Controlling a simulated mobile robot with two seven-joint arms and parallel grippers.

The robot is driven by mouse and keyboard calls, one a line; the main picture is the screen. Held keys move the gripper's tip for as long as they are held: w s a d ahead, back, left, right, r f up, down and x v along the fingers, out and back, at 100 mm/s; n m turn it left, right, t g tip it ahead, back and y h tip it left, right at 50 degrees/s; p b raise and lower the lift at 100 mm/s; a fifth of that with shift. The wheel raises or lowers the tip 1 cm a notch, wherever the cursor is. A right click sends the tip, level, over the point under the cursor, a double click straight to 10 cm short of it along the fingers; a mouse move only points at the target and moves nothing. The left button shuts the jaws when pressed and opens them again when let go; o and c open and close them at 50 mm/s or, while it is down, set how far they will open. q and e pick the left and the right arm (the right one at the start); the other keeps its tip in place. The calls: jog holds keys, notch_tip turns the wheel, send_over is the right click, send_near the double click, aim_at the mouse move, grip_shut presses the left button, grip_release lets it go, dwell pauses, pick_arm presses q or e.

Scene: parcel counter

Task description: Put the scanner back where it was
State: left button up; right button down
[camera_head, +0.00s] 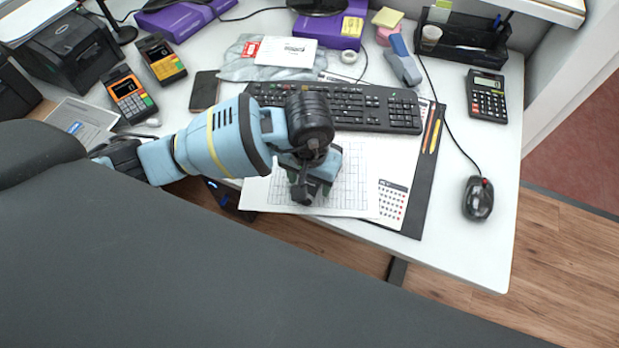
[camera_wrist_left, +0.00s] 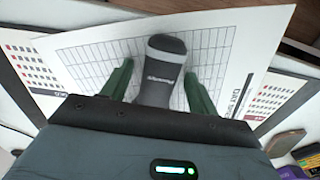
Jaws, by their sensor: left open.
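A dark grey object with a pale band and lettering, which looks like the scanner (camera_wrist_left: 166,75), lies between my left fingers in the left wrist view, over the gridded sheet (camera_wrist_left: 222,45). My left gripper (camera_head: 307,190) is low over the same sheet (camera_head: 350,178) in the head view. It is open, with its green fingers (camera_wrist_left: 158,68) on either side of the object. I cannot tell whether they touch it. In the head view the gripper and wrist mostly hide this object. My right gripper is not in view.
The keyboard (camera_head: 345,106) lies just behind my wrist. A dark desk mat (camera_head: 424,200) lies under the sheet, with pens on it. The mouse (camera_head: 478,198) and calculator (camera_head: 487,95) are at the right. Card terminals (camera_head: 130,94) stand at the left. White desk is clear before the mouse.

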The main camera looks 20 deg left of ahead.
aim_at(309, 183)
pick_arm(q)
jog(key=shift+r, duration=0.15)
notch_tip(309, 183, up, 12)
jog(key=shift+p, duration=0.3)
jog(key=shift+s, duration=0.1)
dwell(0.3)
